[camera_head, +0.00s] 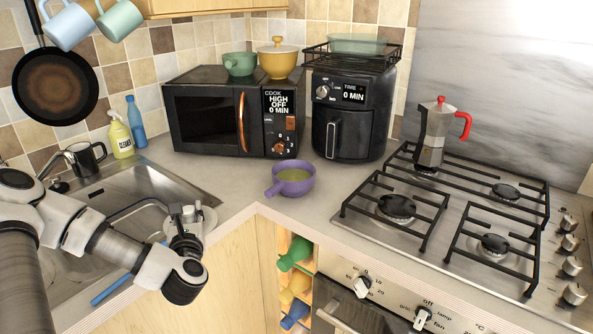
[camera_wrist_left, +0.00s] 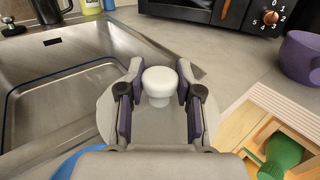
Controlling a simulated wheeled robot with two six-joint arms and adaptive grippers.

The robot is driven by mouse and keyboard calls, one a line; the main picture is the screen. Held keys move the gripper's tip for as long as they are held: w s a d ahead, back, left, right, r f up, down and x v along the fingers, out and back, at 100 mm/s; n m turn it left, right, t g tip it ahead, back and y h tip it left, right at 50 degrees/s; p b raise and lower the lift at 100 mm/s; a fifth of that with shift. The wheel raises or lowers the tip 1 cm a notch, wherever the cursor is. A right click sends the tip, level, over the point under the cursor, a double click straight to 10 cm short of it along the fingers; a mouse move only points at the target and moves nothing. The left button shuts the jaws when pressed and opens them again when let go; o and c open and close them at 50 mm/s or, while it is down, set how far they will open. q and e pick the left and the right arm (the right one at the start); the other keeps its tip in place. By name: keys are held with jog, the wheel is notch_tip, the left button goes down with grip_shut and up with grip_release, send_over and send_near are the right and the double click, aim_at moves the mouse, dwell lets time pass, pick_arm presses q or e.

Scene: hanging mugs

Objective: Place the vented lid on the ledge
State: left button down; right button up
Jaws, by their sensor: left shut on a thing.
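The lid (camera_head: 209,218) is a round, pale, see-through disc with a white knob, only partly visible behind my gripper in the head view. In the left wrist view the white knob (camera_wrist_left: 159,80) sits between the two fingers, and the lid's disc (camera_wrist_left: 107,117) spreads below them. My left gripper (camera_head: 189,213) is shut on the knob, near the sink's right edge by the counter corner. The left wrist view also shows this gripper (camera_wrist_left: 157,82) from behind. Vents in the lid are too small to make out. I cannot tell which surface is the ledge. My right gripper is not in view.
A purple pot (camera_head: 291,181) stands on the counter right of the lid. Behind are a microwave (camera_head: 205,118) and an air fryer (camera_head: 341,140). The hob (camera_head: 465,215) with a moka pot (camera_head: 434,137) is at right. Bare counter (camera_head: 240,187) lies left of the pot.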

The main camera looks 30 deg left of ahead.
pick_arm(q)
jog(key=shift+f, duration=0.25)
jog(key=shift+c, duration=1.9)
grip_release()
jog(key=shift+r, duration=0.15)
notch_tip(320, 180, up, 9)
jog(key=p, duration=0.9)
jog(key=shift+p, duration=0.3)
jog(key=shift+w+d+f+m+t+h+b, duration=0.3)
jog(key=shift+w+d+f+t+b, duration=0.25)
jog(key=shift+b, duration=0.5)
jog(key=w+d+m+t+h, duration=0.1)
jog(key=w+d, duration=0.2)
jog(key=w, duration=0.5)
jog(key=w+d+r+m+t+h, duration=0.1)
jog(key=w+d, duration=0.3)
jog(key=w, duration=0.4)
jog(key=w+d+r+m+t+h, duration=0.1)
jog(key=w+d+m+h, duration=0.1)
jog(key=w, duration=0.7)
jog(key=shift+d+h+b, duration=0.4)
jog(key=shift+d+h, duration=0.2)
jog(key=shift+d, duration=0.05)
